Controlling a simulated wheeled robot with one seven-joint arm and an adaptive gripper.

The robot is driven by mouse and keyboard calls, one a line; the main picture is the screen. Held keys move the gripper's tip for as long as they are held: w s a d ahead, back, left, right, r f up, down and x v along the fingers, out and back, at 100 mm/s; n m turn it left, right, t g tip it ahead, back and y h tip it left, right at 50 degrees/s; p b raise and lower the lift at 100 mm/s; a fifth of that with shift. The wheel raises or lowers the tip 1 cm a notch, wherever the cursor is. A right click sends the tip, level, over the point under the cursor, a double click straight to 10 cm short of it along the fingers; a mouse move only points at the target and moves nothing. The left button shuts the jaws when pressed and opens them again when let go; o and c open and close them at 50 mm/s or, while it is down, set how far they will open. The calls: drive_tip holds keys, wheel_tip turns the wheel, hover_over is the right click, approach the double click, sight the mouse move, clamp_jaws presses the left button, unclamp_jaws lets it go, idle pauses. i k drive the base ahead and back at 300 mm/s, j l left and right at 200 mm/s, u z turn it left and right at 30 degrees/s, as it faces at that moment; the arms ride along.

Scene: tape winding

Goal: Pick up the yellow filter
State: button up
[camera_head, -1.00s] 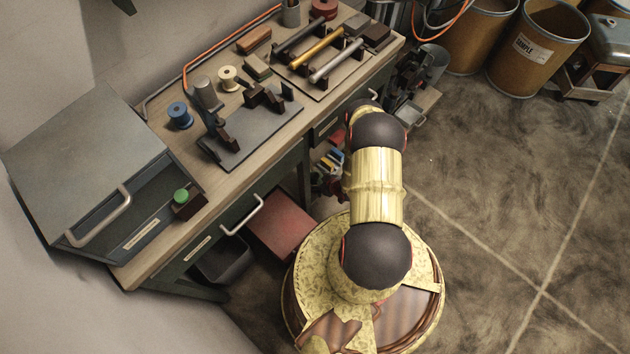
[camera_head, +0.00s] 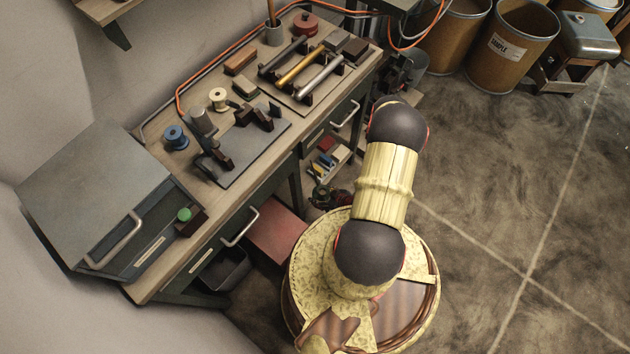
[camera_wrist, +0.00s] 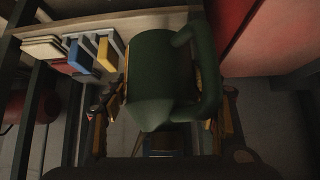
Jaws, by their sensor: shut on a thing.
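In the wrist view a small yellow block (camera_wrist: 106,55), which may be the yellow filter, stands at the edge of a low shelf beside a blue block (camera_wrist: 79,55). My gripper (camera_wrist: 165,108) is shut on a dark green mug-shaped thing (camera_wrist: 152,72) with a handle on its right. The mug fills the middle of the view and hides what lies behind it. The fingers show at its two sides. In the head view my gripper is low beside the bench, mostly hidden by my arm, and its hold is unclear there.
The low shelf (camera_wrist: 130,22) also holds pale slabs (camera_wrist: 47,50). A red panel (camera_wrist: 245,40) is at the right. In the head view the bench (camera_head: 150,285) carries spools, a rack of rods and a grey cabinet (camera_head: 90,190). Open floor (camera_head: 500,200) lies to the right.

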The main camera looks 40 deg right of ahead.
sight(319, 172)
drive_tip(key=k+l, duration=0.1)
drive_tip(key=k, duration=0.9)
